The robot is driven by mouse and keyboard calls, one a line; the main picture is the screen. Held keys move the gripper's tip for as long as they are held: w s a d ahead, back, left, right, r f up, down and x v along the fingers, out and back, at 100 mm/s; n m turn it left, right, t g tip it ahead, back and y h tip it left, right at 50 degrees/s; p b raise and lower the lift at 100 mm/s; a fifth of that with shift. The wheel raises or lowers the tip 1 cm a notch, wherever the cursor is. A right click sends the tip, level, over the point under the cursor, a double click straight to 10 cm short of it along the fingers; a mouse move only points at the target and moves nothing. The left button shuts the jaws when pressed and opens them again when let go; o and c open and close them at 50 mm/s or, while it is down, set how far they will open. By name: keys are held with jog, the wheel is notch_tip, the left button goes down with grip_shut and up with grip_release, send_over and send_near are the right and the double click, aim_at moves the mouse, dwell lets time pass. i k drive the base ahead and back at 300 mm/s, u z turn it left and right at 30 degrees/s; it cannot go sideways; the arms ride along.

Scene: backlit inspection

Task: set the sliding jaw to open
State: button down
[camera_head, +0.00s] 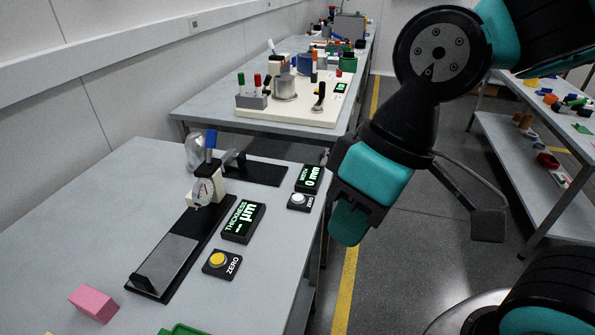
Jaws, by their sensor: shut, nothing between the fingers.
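A black fixture plate (268,174) lies at the back of the near bench, with dark upright blocks (238,160) at its left end. These look like the jaws, close together, but I cannot tell the sliding one from the fixed one. The display beside it (309,179) reads width 0 mm. My gripper (347,236) is shut and empty. It hangs in front of the bench's right edge, to the right of the displays and apart from the fixture.
A dial thickness gauge (203,192) with a blue lever stands left of the fixture. The thickness display (243,222), a yellow zero button (218,259), a white zero button (298,199) and a pink block (93,302) are also on the bench. The bench's left is clear.

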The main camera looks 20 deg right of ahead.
aim_at(231, 161)
jog(key=k, duration=0.3)
jog(key=z, duration=0.55)
jog(key=i, duration=1.3)
jog(key=u, duration=0.6)
